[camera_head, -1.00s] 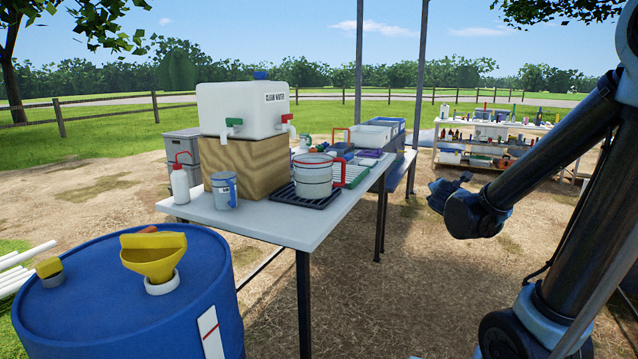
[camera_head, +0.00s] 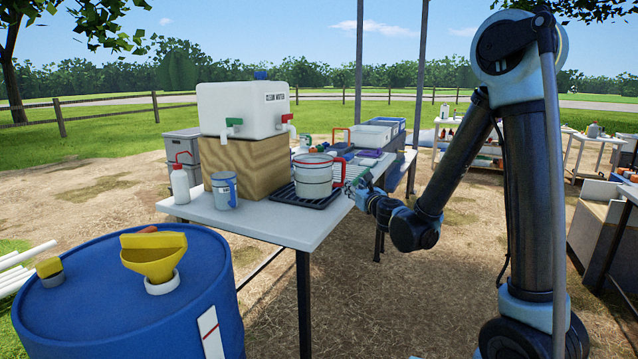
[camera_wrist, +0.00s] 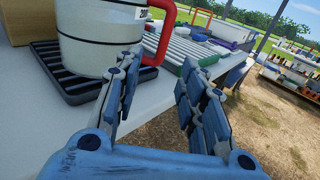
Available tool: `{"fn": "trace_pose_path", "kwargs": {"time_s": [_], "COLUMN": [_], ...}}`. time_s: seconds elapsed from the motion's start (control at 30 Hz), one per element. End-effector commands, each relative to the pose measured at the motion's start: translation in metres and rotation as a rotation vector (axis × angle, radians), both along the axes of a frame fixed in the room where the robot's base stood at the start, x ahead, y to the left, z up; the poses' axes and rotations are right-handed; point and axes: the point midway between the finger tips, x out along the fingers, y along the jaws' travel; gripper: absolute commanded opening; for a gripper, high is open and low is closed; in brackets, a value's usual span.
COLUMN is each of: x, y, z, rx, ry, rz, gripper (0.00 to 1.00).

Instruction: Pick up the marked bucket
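A white bucket (camera_head: 313,178) with a grey band and a red side handle (camera_head: 340,168) stands upright on a black slatted tray (camera_head: 283,196) on the table. In the wrist view the bucket (camera_wrist: 95,40) fills the upper left, its top cut off, with part of a dark-lettered label showing. Its red handle (camera_wrist: 162,42) faces my side. My gripper (camera_head: 362,188) is just right of the bucket at the table's edge. In the wrist view my gripper (camera_wrist: 163,85) is open and empty, with the handle beyond the fingertips and apart from them.
A green and white ribbed rack (camera_wrist: 200,52) lies behind the handle. A blue barrel (camera_head: 95,300) stands at front left.

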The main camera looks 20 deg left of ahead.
Motion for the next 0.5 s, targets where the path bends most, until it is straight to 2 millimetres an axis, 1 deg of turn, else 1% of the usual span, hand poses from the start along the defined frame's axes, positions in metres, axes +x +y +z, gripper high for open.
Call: {"fn": "trace_pose_path", "kwargs": {"time_s": [0.03,0.3,0.4,0.5], "x": [0.008,0.047,0.059,0.067], "y": [0.006,0.033,0.042,0.048], "z": [0.000,0.000,0.000,0.000], "rx": [0.000,0.001,0.002,0.002], "ry": [0.000,0.002,0.003,0.003], "rz": [-0.001,-0.003,-0.003,-0.002], "gripper": [0.37,0.37,0.37,0.37]}}
